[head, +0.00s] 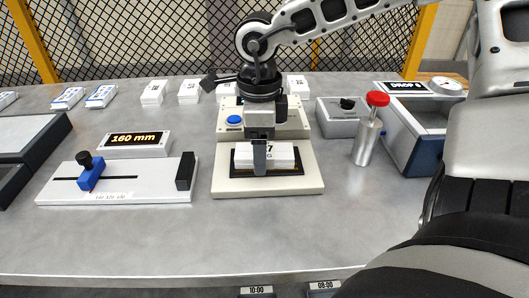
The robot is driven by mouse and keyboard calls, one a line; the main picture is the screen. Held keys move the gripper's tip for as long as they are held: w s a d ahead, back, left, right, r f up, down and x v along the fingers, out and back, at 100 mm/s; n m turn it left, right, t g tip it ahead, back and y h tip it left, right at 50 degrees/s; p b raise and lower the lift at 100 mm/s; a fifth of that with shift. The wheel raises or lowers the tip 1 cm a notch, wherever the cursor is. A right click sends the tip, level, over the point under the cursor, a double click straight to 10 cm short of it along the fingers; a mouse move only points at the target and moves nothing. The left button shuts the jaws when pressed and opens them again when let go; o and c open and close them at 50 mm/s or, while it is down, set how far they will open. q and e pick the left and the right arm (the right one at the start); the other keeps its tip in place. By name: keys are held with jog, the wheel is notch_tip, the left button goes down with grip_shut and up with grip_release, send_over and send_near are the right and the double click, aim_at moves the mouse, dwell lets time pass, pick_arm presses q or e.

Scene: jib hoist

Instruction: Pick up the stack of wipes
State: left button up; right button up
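A white stack (283,154) with a dark figure on its label, which looks like the stack of wipes, sits in a black holder (240,170) on a pale raised base. My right gripper (260,152) comes down over it from above. One finger shows in front of the stack's near face. The other finger is hidden, so I cannot tell whether the gripper grips the stack. My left gripper is not in view.
Several small white stacks (152,92) stand along the back. A slide gauge (130,190) with a "160 mm" display (136,140) is at left. A red-topped metal cylinder (366,143) and a blue-grey bin (424,155) stand at right. The front table strip is clear.

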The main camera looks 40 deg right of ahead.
jog(key=c, duration=1.2)
jog(key=shift+o, duration=0.2)
jog(key=shift+r, duration=0.1)
